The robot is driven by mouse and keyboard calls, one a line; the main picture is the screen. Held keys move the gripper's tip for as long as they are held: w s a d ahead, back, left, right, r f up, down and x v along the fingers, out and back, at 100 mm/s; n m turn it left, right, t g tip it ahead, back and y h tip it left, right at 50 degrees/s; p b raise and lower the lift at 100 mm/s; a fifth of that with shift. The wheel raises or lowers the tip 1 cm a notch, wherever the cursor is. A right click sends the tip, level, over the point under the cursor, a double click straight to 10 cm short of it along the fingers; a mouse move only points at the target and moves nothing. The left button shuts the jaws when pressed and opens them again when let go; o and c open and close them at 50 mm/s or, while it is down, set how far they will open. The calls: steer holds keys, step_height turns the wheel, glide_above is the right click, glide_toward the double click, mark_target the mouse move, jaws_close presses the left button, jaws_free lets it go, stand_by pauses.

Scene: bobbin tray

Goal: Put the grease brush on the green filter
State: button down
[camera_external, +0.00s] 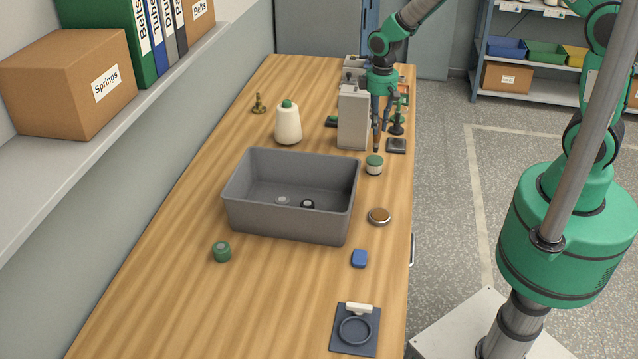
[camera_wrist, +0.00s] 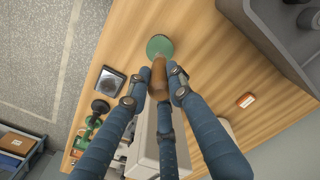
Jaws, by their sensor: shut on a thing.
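The green filter (camera_external: 374,165), a short cylinder with a green top and a pale band, stands on the bench right of the grey bin. Its round green top shows in the wrist view (camera_wrist: 159,46). My gripper (camera_external: 378,122) is shut on a brown, slim thing, which I take for the grease brush (camera_wrist: 158,76). In the wrist view the fingers (camera_wrist: 158,92) close around it, and its end appears just below the filter top. In the external view it hangs behind the filter; contact is not clear. The rest of the brush is hidden by the fingers.
The grey bin (camera_external: 290,228) holds small round items. A pale box-shaped unit (camera_external: 353,118) stands beside my gripper. A dark square pad (camera_external: 396,146), a brown-topped disc (camera_external: 380,216) and a green bobbin-like cylinder (camera_external: 222,251) are on the bench.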

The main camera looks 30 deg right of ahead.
mark_target(376, 142)
steer(key=shift+f, duration=1.5)
steer(key=shift+f, duration=0.2)
steer(key=c, duration=1.5)
jaws_free()
steer(key=shift+c, duration=0.2)
steer(key=shift+r, duration=0.15)
step_height(376, 142, up, 12)
steer(key=shift+r, duration=0.1)
